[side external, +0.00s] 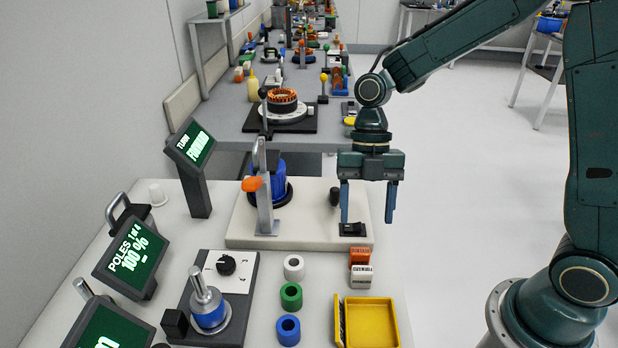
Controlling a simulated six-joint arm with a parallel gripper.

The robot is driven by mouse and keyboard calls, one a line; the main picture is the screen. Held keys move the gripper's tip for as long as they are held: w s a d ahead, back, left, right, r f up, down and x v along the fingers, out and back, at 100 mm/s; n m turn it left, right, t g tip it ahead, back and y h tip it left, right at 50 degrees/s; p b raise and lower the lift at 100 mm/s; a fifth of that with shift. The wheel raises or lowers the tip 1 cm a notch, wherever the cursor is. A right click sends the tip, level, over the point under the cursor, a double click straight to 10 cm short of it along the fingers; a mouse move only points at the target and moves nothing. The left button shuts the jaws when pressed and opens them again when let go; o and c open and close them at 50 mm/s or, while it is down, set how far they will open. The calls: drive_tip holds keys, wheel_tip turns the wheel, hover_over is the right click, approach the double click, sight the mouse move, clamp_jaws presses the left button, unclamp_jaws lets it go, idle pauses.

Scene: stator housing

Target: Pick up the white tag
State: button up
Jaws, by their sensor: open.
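The white tag (361,277) is a small block with dark lettering on its front, standing on the light table right of centre. An orange tag (360,257) stands directly behind it. My gripper (367,221) points straight down with its two blue fingers spread wide and nothing between them. It is above and behind the tags in the picture, over the right part of the cream base plate (310,240). A small black block on the plate shows near the left finger; I cannot tell if they touch.
A yellow tray (372,322) stands in front of the tags. White (294,267), green (291,296) and blue (288,329) rings line up to the left. A metal clamp stand with an orange knob (252,184) and a blue stator housing (277,180) stand on the plate.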

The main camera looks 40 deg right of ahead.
sight(362, 267)
drive_tip(key=x, duration=0.8)
drive_tip(key=shift+x, duration=2.6)
drive_tip(key=c, duration=1.1)
drive_tip(key=shift+o, duration=0.2)
drive_tip(key=shift+r, duration=0.15)
wheel_tip(362, 267, up, 20)
